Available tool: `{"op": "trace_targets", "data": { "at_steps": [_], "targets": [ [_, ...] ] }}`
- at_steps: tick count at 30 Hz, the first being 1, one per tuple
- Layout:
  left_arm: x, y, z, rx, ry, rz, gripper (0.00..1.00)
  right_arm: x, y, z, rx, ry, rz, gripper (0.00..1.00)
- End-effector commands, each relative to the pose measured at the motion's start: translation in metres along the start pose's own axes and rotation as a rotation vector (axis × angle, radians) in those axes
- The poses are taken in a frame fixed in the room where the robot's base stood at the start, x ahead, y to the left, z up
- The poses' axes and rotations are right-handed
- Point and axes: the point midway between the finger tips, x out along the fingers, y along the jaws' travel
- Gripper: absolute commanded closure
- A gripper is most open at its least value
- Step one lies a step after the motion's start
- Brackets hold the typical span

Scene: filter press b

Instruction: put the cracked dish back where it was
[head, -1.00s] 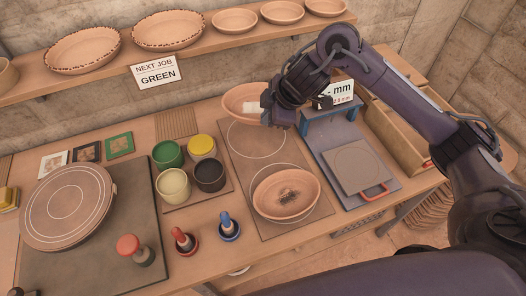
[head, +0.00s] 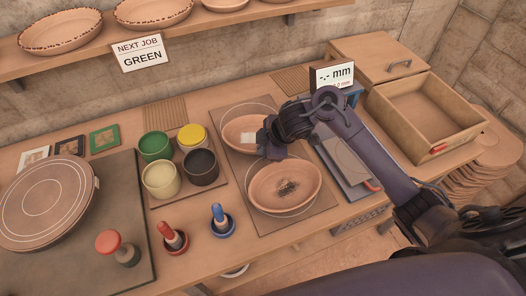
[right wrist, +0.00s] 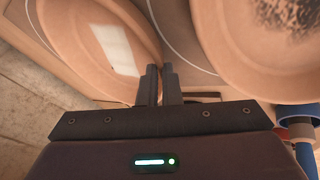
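An oval clay dish with a white patch (head: 232,130) lies at the far ring of the brown two-ring board; it also shows at the left of the right wrist view (right wrist: 75,40). My right gripper (head: 264,144) is at this dish's right rim. Its fingers (right wrist: 160,85) are nearly together, with the rim seemingly between them. A second oval dish (head: 270,190) with a dark, crack-like mark lies in the near ring, just beside the gripper. No crack is clear on the patched dish. My left gripper is not in view.
Several glaze pots (head: 160,180) stand left of the board, with red (head: 172,237) and blue (head: 220,222) stoppered holders in front. A gauge display (head: 333,74) and open wooden drawer box (head: 425,112) are to the right. The shelf (head: 100,60) runs behind.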

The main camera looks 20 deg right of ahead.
Motion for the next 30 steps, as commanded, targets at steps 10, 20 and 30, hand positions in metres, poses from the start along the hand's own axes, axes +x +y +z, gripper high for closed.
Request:
{"op": "trace_targets", "data": {
  "at_steps": [10,20,30],
  "targets": [
    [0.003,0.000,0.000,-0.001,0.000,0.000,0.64,0.011,-0.004,0.005,0.000,-0.002,0.000,0.94],
    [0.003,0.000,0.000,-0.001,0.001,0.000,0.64,0.011,-0.004,0.005,0.000,0.000,0.001,0.74],
    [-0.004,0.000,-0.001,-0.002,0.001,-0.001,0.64,-0.018,-0.001,0.004,-0.004,0.000,0.006,0.74]
  ]
}}
